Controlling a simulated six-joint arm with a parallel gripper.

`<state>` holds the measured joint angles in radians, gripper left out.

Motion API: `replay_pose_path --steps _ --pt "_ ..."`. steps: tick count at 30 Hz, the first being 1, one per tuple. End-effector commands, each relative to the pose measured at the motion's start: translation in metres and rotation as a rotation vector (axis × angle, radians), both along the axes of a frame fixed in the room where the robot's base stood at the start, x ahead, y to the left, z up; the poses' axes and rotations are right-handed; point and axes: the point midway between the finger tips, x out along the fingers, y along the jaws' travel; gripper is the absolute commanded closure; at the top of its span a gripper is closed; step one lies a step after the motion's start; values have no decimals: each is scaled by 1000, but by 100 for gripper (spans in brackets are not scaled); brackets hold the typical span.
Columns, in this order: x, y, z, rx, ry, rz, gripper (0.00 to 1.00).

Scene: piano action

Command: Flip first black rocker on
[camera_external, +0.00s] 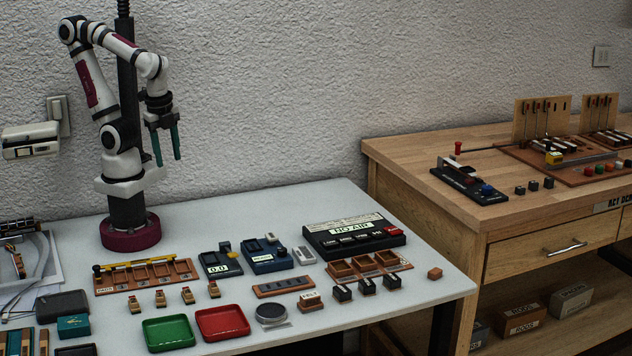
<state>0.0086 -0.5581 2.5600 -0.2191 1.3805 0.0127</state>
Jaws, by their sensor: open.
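A black box (352,248) with a "NO AIR" display (350,227) sits at the back right of the white table. Its front face has several small pale-marked spots and a red part (393,230) at the right end. A brown strip (268,291) with several small dark pieces in a row lies in front of it. Which of these is the first black rocker, and whether it is on or off, is too small to tell. My gripper (167,161) has teal fingers, spread apart and empty. It hangs high above the back left of the table, well away from both.
A green tray (168,333) and a red tray (222,323) lie at the front. A dark blue device (267,258), a slotted wooden rack (146,274) and several small blocks fill the middle. A wooden bench (470,218) stands at right. The air around my gripper is clear.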

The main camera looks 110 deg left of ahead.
Motion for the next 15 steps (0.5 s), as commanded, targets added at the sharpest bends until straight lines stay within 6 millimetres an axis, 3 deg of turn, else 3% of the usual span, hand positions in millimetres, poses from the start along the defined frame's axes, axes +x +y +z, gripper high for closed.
replay_pose_path --steps 2,5,8,12,15 --pt "5 0 2 0 -6 16 66" --pt "41 2 12 -2 -44 133 84" --pt "113 9 23 -11 -123 363 100" --pt "228 30 15 -43 -254 728 100" --pt "293 48 -5 -74 -332 946 100"
